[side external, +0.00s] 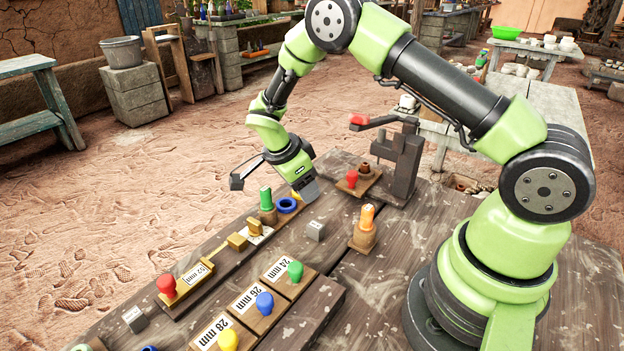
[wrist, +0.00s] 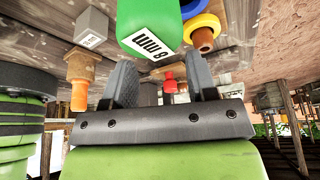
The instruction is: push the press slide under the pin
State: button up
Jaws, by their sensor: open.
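The press (side external: 398,160) is a dark upright frame with a red-tipped lever (side external: 360,119) at the back of the table. The press slide (side external: 358,182) is a small wooden plate with a red knob and a brown ring-like piece, at the left of the press foot. I cannot make out the pin. My gripper (side external: 272,187) is open and empty, left of the slide and apart from it, above the green peg (side external: 266,199). In the wrist view a red knob (wrist: 169,80) shows beyond and between my open fingers (wrist: 160,82).
The green 8 mm peg (wrist: 150,25) is very close to the wrist camera. A blue ring (side external: 287,205), an orange peg on a wooden base (side external: 364,232) and a grey block (side external: 315,231) stand nearby. Labelled gauge plates with coloured knobs (side external: 262,302) fill the front.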

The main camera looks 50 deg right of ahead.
aim_at(352, 173)
jog(key=s+d+r+n+t+h, duration=0.2)
jog(key=s+d+r+n+h, duration=0.2)
jog(key=s+r+h, duration=0.15)
jog(key=shift+n+y, duration=0.3)
jog(key=shift+y, duration=0.05)
jog(key=x, duration=0.9)
jog(key=shift+w+d+f, duration=0.2)
jog(key=shift+d, duration=0.15)
